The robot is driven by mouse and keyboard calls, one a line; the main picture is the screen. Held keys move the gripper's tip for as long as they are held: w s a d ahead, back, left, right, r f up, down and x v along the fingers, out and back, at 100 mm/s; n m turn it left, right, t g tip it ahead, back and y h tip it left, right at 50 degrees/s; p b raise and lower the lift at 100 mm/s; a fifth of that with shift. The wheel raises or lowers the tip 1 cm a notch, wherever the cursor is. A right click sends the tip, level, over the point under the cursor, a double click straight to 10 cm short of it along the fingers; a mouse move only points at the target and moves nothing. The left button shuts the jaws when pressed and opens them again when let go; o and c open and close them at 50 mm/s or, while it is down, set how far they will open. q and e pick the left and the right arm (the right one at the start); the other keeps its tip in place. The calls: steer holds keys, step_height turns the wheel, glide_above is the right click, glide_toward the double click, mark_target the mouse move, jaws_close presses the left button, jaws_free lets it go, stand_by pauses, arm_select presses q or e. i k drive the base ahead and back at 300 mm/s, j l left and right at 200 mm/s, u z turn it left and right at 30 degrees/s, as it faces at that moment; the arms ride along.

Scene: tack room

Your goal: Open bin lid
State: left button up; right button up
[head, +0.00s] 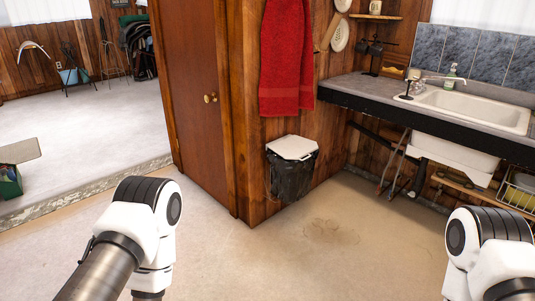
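The bin (292,176) is dark, perhaps lined with a black bag, and is against the wood-panelled wall below a red towel. Its white lid (292,147) lies shut on top. My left arm comes in at the lower left and my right arm at the lower right. Both arms are well apart from the bin. Neither gripper shows in the head view; the hands are below the picture's edge.
A brown door (193,80) with a brass knob stands left of the bin. A counter (430,100) with a white sink (475,105) juts out on the right. The red towel (286,60) hangs above the bin. The floor (300,245) in front is clear.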

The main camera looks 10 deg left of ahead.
mark_target(294, 147)
steer(key=i+l+z, duration=0.1)
steer(key=i+z, duration=0.4)
steer(key=i, duration=2.2)
